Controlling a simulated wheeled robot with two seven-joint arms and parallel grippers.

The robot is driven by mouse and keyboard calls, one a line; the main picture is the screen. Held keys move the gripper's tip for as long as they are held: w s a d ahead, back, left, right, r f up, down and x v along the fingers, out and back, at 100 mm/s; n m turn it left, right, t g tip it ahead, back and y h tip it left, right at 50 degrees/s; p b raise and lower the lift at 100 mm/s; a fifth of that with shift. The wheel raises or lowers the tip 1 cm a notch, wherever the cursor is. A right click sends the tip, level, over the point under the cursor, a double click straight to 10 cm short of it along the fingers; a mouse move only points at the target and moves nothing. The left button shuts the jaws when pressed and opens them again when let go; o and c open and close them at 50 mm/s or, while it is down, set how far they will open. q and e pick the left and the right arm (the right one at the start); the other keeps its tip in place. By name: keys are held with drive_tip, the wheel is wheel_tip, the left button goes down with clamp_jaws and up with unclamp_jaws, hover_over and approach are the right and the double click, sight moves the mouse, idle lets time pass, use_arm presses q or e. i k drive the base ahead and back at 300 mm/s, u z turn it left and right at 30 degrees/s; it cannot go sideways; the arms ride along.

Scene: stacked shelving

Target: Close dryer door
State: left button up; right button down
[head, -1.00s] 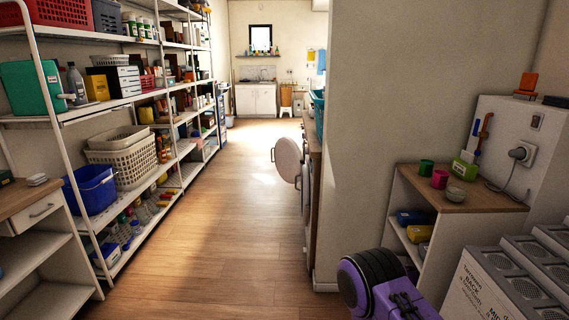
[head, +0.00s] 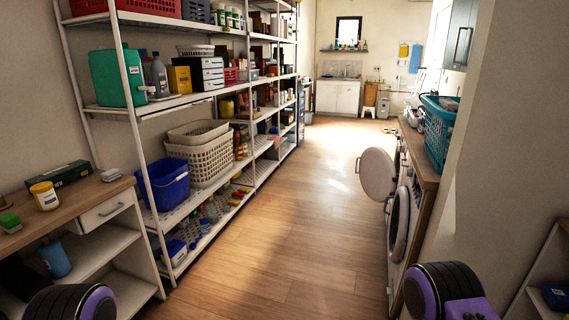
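The dryer door (head: 378,175) is a round white door standing open, swung out into the aisle. It hangs from the front of a white front-loading machine (head: 401,222) under a wooden counter on the right. A second round opening shows on the machine front, seen at a steep angle. My arms show only as black and purple links at the bottom left and bottom right. Neither gripper is in view, and both visible arm parts are well short of the door.
A long shelving unit (head: 205,85) lines the left side, with a blue bucket (head: 163,183) low down. A wooden desk (head: 85,212) stands at the near left. A wall (head: 505,130) stands close on the right. The wooden floor (head: 285,215) between is clear.

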sight(378, 179)
drive_tip(key=z, duration=0.05)
drive_tip(key=i, duration=2.8)
drive_tip(key=z, duration=0.5)
drive_tip(key=i, duration=2.85)
drive_tip(key=z, duration=0.4)
